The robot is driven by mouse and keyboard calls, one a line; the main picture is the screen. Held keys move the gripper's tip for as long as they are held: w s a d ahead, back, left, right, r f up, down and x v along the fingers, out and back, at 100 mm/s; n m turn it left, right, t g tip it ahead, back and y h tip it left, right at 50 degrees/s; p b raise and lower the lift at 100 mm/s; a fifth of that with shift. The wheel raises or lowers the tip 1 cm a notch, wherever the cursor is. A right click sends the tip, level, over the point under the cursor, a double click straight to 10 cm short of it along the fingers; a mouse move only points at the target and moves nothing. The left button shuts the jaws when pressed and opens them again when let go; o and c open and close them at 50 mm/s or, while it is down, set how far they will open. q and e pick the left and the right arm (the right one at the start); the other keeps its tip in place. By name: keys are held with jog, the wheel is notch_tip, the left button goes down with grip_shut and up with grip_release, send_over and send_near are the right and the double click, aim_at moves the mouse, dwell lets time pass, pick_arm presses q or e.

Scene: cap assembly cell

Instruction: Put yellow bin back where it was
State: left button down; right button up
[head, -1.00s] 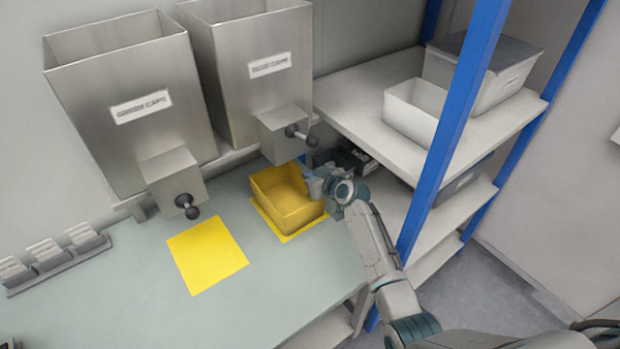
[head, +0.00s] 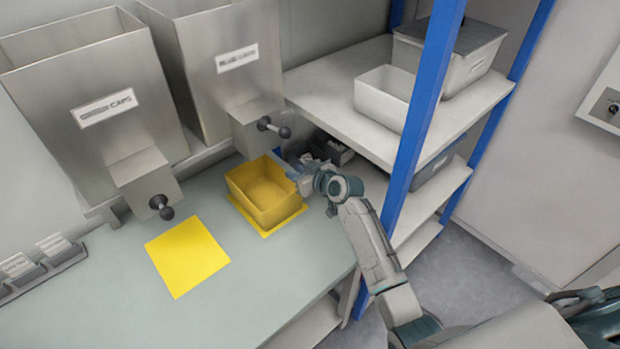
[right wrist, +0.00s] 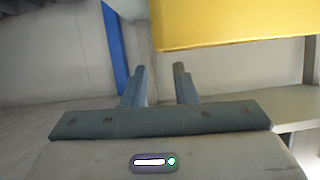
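The yellow bin (head: 268,207) is an open-topped box. It stands upright on a yellow square mat (head: 238,208) below the blue-caps dispenser and looks empty. My right gripper (head: 294,172) is at the bin's right side, close to its rim; the head view does not show whether it touches. In the right wrist view the two fingers (right wrist: 160,70) are apart with nothing held between them. There the bin (right wrist: 230,25) fills the upper right, beyond the fingertips. My left gripper is not in view.
A second yellow mat (head: 187,256) lies bare on the table. Two metal dispensers with knobs (head: 161,207) (head: 273,127) overhang the table's back. A shelf with a blue post (head: 423,95) stands right, holding a white bin (head: 382,97). Front table is clear.

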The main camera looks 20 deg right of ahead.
jog(key=v, duration=0.6)
jog(key=shift+s+b, duration=0.25)
jog(key=shift+b, duration=0.15)
jog(key=shift+d, duration=0.1)
